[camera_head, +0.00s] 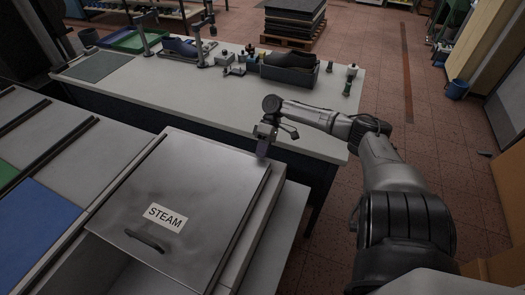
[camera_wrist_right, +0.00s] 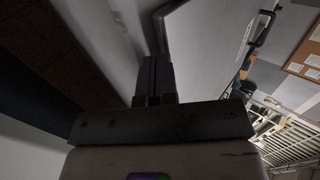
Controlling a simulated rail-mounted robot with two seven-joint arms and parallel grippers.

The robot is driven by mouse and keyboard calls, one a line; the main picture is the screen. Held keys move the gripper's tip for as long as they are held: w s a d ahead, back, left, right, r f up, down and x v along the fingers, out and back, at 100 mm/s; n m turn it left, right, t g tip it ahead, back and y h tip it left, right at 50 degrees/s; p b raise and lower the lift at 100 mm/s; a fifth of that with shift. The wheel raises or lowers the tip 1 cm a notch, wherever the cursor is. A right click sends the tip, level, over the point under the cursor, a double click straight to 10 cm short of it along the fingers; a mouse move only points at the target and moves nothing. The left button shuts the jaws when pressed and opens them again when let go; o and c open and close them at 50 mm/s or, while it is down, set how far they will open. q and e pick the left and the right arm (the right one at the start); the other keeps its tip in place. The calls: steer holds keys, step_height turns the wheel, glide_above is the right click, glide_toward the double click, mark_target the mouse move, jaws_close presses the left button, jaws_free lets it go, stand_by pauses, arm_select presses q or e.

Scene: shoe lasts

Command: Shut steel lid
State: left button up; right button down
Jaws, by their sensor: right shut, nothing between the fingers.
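The steel lid (camera_head: 185,190) is a grey square plate with a white STEAM label and a dark bar handle (camera_head: 145,241). It lies over the steam box (camera_head: 262,215) at the front left; I cannot tell whether it rests fully on the rim. My right gripper (camera_head: 262,152) is shut and empty, pointing down at the lid's far right corner. Contact with the lid is unclear. In the right wrist view, the shut fingers (camera_wrist_right: 151,76) show beside the pale lid (camera_wrist_right: 203,40) and its handle (camera_wrist_right: 262,30). My left gripper is out of view.
A long white workbench (camera_head: 190,90) behind the box carries a dark bin (camera_head: 290,70), shoe lasts and clamps. Panels, including a blue one (camera_head: 38,222), lie left of the lid. Open tiled floor is at the right, with a blue bucket (camera_head: 458,90).

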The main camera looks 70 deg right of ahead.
mark_target(201, 264)
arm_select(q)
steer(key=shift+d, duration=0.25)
